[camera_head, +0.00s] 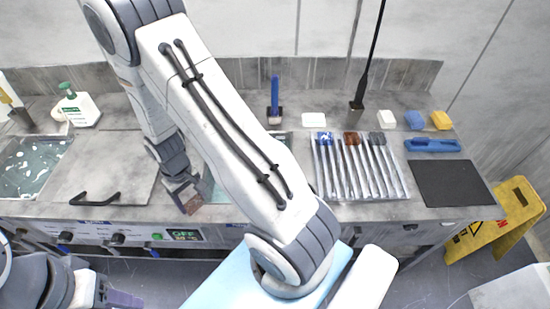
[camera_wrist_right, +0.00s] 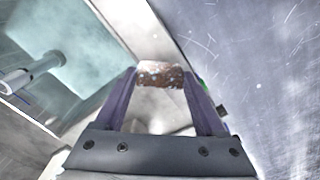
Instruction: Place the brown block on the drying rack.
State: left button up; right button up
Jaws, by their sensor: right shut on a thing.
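A reddish-brown block (camera_wrist_right: 160,75) is between the purple fingertips of my right gripper (camera_wrist_right: 160,80) in the right wrist view, which is shut on it. In the head view the right gripper (camera_head: 188,198) is at the counter's front edge, left of centre, and the block (camera_head: 194,204) shows small and partly hidden there. The drying rack (camera_head: 362,185) is a set of slanted metal ribs right of centre, apart from this gripper. Blue and brown patches lie along its back edge. My left gripper (camera_head: 122,299) is at the bottom left, mostly cut off; its opening is unclear.
A basin of cloudy liquid (camera_head: 35,165) and a lid with a black handle (camera_head: 100,180) are at the left. A white bottle with a green cap (camera_head: 78,107) stands behind. A dark mat (camera_head: 452,183), a blue tool (camera_head: 432,145) and small blocks are at the right.

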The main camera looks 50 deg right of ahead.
aim_at(361, 178)
jog(key=u, duration=0.95)
jog(key=k, duration=1.3)
jog(key=z, duration=1)
